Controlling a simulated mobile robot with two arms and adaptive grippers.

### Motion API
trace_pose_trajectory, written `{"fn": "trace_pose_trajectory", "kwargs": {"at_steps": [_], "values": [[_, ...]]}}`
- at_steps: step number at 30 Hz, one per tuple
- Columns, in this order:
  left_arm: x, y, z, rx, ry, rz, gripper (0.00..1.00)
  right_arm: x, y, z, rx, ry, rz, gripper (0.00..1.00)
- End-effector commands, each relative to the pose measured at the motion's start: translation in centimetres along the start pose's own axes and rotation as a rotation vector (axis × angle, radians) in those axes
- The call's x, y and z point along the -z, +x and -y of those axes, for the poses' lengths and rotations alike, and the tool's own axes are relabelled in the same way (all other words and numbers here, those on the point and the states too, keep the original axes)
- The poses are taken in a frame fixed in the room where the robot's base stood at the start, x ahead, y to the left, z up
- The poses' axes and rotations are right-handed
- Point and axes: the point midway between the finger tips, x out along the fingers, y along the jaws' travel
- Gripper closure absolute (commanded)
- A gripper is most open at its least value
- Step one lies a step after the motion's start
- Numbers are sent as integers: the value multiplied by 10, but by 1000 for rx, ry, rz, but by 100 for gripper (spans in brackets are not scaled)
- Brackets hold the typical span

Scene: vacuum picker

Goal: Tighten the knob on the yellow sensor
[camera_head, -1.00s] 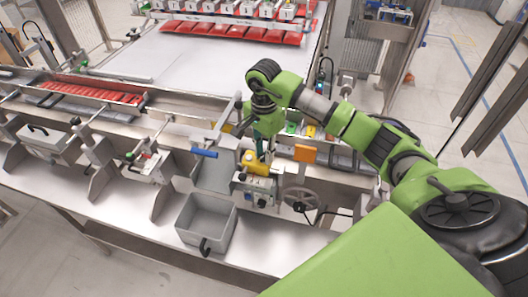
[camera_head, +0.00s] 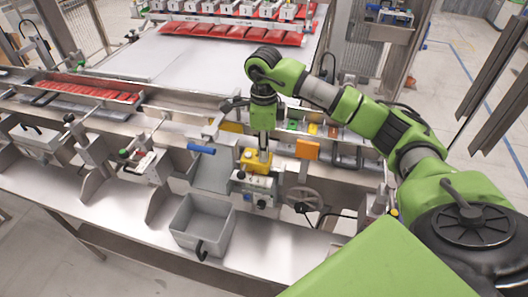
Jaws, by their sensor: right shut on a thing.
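The yellow sensor (camera_head: 254,165) sits on a grey block fixture at the front of the machine, near the middle of the view. My right gripper (camera_head: 263,151) points straight down at the top of the sensor, at its right part. Its fingers are shut on the knob there. The knob itself is too small and too covered by the fingers to make out. My left gripper is not in view.
A grey bin (camera_head: 203,226) stands below and left of the sensor. A handwheel (camera_head: 302,198) and an orange plate (camera_head: 307,149) are to its right. A blue-handled lever (camera_head: 201,149) is to its left. A rail runs behind the sensor.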

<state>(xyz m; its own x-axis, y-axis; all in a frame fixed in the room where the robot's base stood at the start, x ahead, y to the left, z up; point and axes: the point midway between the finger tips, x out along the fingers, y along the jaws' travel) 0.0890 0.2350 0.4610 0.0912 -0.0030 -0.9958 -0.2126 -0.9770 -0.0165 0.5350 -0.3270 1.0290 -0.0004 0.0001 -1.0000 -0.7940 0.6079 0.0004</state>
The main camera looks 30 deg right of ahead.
Motion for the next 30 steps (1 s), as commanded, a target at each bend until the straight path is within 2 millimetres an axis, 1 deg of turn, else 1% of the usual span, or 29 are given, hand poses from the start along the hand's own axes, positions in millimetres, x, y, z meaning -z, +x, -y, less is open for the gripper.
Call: {"fn": "trace_pose_trajectory", "kwargs": {"at_steps": [1, 12, 30], "values": [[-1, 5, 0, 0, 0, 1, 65, -1, 2, 1, 2, 42, 2, 100], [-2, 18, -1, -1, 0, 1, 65, -1, 1, 0, 2, 394, 3, 100], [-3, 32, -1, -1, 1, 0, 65, -1, 0, 0, 0, 963, 3, 100]]}}
